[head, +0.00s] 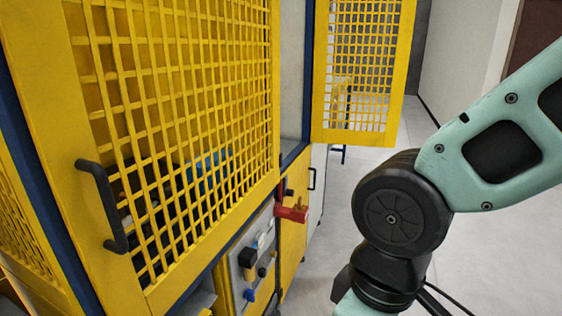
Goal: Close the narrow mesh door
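The narrow mesh door (324,134) is a yellow framed panel with a see-through grid in the head view, upper middle right. It stands swung open, out to the right of the dark blue cabinet post (306,75). A wide yellow mesh door (275,90) with a black handle (103,205) fills the left side and sits across the cabinet front. My arm comes in from the right and bends down near the bottom edge, to the right of and below the narrow door, apart from it in the picture. My gripper is outside the view.
A red latch-like part (291,213) juts from the cabinet front below the doors. A control panel (254,262) with knobs sits lower down. Grey floor (325,240) lies open between the cabinet and my arm. A pale wall (455,60) stands at the back right.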

